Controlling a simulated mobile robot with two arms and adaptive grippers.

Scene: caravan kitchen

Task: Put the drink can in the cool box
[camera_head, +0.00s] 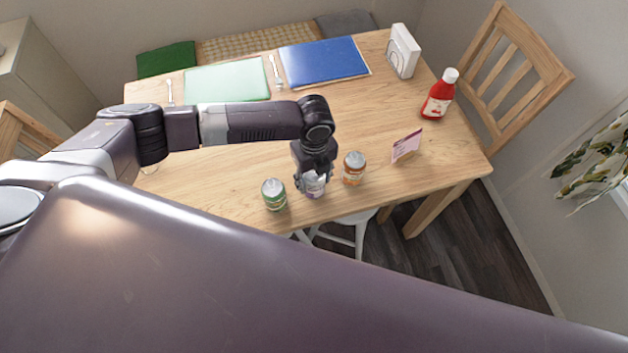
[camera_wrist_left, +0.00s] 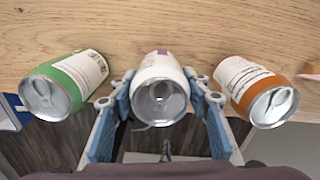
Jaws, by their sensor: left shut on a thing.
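Three drink cans stand in a row near the table's front edge. The middle can, white with some purple (camera_head: 315,187), is between the fingers of my left gripper (camera_head: 314,183), which is shut on it. In the left wrist view the same can (camera_wrist_left: 160,90) shows its silver top between the blue-grey fingers (camera_wrist_left: 160,105). A green and white can (camera_head: 274,195) stands to its left, also in the wrist view (camera_wrist_left: 65,85). An orange and white can (camera_head: 354,168) stands to its right, also in the wrist view (camera_wrist_left: 258,90). No cool box can be made out. My right gripper is not in view.
The wooden table (camera_head: 230,170) also holds a red sauce bottle (camera_head: 438,98), a pink card (camera_head: 407,146), a white box (camera_head: 402,52), a green placemat (camera_head: 227,80) and a blue placemat (camera_head: 324,61). Chairs stand around it. The table's middle is fairly clear.

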